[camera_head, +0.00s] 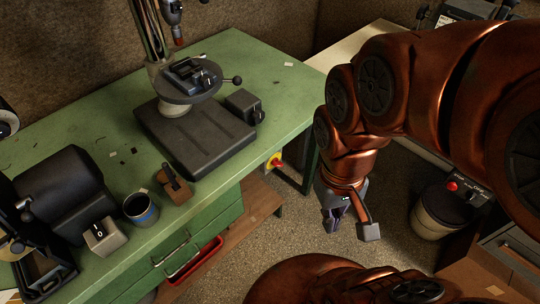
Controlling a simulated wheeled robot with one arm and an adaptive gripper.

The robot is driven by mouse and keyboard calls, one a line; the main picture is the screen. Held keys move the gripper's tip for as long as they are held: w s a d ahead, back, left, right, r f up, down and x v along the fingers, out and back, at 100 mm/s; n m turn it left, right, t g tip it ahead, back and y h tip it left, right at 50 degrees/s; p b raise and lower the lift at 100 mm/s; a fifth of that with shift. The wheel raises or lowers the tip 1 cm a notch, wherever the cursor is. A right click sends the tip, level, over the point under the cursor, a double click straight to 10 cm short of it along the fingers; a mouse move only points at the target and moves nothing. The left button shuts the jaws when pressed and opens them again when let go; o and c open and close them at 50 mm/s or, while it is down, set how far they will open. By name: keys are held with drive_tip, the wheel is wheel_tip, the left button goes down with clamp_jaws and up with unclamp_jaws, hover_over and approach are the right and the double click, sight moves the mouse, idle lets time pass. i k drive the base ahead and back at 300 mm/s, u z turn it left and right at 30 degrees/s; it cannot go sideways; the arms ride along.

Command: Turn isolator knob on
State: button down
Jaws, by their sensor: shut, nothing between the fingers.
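A small red knob on a yellow plate (275,162), which looks like the isolator knob, sits at the right end of the green workbench (262,75), just below the tabletop edge. Its exact turn position is too small to read. My gripper (350,230) hangs at the end of my copper-coloured arm, to the right of and lower in the picture than the knob. It points down over the floor, shut and empty. It is apart from the knob and touches nothing that I can see.
A drill press with a dark base (192,135) stands on the bench. A switch box (104,237), a cup (140,209) and a dark machine (55,190) are at the left. A bin (437,212) stands right. Speckled floor (290,235) is open between bench and gripper.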

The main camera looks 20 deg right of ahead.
sight(275, 162)
drive_tip(key=z, duration=0.1)
drive_tip(key=k, duration=0.95)
drive_tip(key=u, duration=0.65)
drive_tip(key=i, duration=0.5)
